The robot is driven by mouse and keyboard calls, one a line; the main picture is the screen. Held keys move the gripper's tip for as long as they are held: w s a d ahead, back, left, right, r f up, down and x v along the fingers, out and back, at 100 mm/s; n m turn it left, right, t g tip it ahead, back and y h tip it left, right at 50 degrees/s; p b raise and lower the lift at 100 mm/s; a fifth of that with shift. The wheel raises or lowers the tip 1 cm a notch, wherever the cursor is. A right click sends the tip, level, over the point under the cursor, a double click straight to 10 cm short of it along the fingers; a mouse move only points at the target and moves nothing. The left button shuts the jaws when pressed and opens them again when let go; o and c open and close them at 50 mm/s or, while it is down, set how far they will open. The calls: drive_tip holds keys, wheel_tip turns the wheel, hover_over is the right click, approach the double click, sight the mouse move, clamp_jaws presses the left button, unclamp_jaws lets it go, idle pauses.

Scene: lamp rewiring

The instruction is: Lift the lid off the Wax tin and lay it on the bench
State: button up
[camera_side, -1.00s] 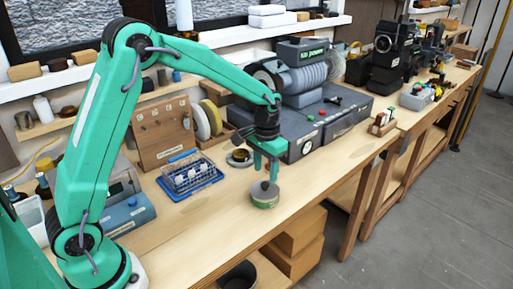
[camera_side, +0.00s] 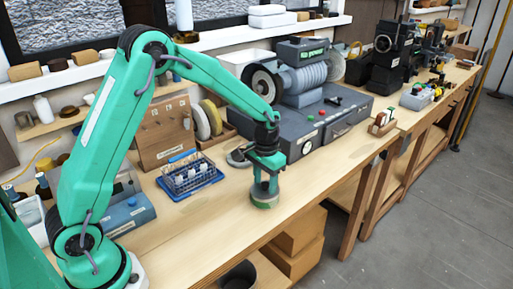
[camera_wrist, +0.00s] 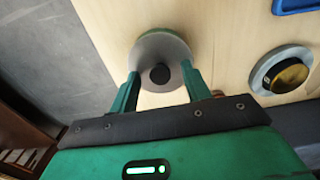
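A round green tin (camera_side: 264,204) stands upright near the front edge of the bench; I cannot read its label. Its grey lid (camera_wrist: 173,45) is on, with a dark round knob (camera_wrist: 160,73) in the middle. My gripper (camera_wrist: 160,70) is over the tin, pointing down. Its two fingers are spread on either side of the knob, with a gap to each, and nothing is held. In the side view my gripper (camera_side: 265,187) hides the lid and most of the tin's upper part.
A round dish with yellowish contents (camera_wrist: 285,74) lies close by. A blue tray (camera_side: 190,182) with a wire basket (camera_side: 185,172) is left of the tin. A grey machine (camera_side: 318,128) stands behind. Bare bench (camera_side: 310,182) lies right of the tin.

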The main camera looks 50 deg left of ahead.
sight(265, 184)
clamp_jaws()
drive_tip(key=shift+r, duration=0.1)
drive_tip(key=shift+r, duration=0.5)
wheel_tip(265, 184, up, 3)
drive_tip(key=shift+r, duration=0.15)
drive_tip(key=s+d+r, duration=0.6)
drive_tip(key=d, duration=0.4)
drive_tip(key=shift+r, duration=0.3)
